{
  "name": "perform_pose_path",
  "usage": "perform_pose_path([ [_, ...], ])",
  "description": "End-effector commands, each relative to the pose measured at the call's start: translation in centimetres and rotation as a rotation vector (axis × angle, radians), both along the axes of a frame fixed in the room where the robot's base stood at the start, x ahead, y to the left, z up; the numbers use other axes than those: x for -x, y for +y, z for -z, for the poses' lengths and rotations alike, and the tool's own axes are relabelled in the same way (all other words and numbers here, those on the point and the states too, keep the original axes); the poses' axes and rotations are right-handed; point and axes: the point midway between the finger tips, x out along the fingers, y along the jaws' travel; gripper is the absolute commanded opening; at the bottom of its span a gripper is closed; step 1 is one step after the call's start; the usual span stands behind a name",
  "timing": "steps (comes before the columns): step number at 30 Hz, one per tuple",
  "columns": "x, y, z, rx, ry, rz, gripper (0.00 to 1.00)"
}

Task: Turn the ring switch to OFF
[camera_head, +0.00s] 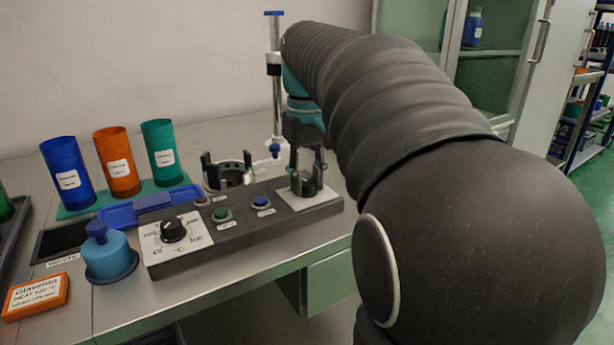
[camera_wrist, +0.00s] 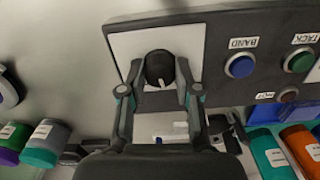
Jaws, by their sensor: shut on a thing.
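The ring switch (camera_wrist: 158,66) is a round black knob on a white plate (camera_wrist: 128,46) at the right end of the dark control panel. In the wrist view a pale pointer mark on it faces the bottom of the picture, towards my gripper's body. My gripper (camera_head: 306,184) points down over this plate, and its two fingers stand either side of the knob. In the wrist view my gripper (camera_wrist: 159,72) is shut on the knob. In the head view the fingers partly hide the knob. The plate's lettering is hidden or unreadable.
The panel (camera_head: 235,229) also bears a blue button (camera_head: 261,201), a green button (camera_head: 222,214) and a temperature dial (camera_head: 173,230). A dark ring-shaped holder (camera_head: 226,176) stands behind it. Blue, orange and green cups (camera_head: 162,152) stand at the back left.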

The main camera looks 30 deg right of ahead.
Motion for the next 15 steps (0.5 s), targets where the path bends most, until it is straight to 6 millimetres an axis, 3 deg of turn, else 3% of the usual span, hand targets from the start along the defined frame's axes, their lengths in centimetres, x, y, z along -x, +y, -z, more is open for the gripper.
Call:
perform_pose_path([
  [15,0.05,-0.04,0.15,0.0,0.004,-0.449,0.0],
])
